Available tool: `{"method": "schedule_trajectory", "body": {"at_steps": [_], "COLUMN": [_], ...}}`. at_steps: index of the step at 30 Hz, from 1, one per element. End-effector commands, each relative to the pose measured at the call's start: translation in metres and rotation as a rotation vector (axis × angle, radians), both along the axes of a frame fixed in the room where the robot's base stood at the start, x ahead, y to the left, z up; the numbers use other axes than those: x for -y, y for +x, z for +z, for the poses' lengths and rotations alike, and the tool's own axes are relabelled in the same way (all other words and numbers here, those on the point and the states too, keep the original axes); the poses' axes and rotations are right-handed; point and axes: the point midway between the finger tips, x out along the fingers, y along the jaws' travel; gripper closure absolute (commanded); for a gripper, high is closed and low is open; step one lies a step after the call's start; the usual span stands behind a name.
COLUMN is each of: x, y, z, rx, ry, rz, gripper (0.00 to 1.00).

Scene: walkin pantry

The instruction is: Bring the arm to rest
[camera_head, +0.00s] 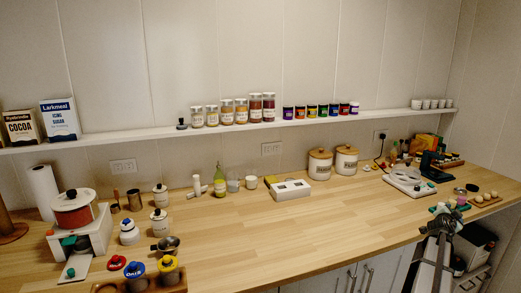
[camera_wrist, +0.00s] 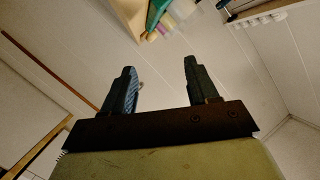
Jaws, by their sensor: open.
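My gripper (camera_wrist: 159,68) shows in the wrist view with its two dark fingers spread apart and nothing held between them. Pale panelled wall fills most of the gap between the fingers. In the head view my arm reaches up from the lower right, and my gripper (camera_head: 445,212) is over the right part of the wooden counter (camera_head: 310,225). Its fingers are too small there to make out clearly.
Small coloured items and several round pale things (camera_head: 486,196) lie close to my gripper. A white tray (camera_head: 408,182) and a dark green device (camera_head: 436,164) stand behind it. A narrow wall shelf (camera_head: 300,123) holds jars and tins. The counter's middle front is clear.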

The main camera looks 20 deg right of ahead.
Motion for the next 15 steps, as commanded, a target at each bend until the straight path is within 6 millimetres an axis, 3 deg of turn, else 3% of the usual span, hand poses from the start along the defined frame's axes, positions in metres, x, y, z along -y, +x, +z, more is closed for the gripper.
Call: {"method": "schedule_trajectory", "body": {"at_steps": [4,10,15], "x": [0.003,-0.010,-0.032], "y": [-0.033,-0.041,-0.037], "z": [-0.022,-0.064,-0.109], "rx": [0.018,-0.031,-0.118], "ry": [0.015,0.061,0.115], "rz": [-0.024,-0.033,-0.028], "gripper": [0.41,0.41,0.41]}}
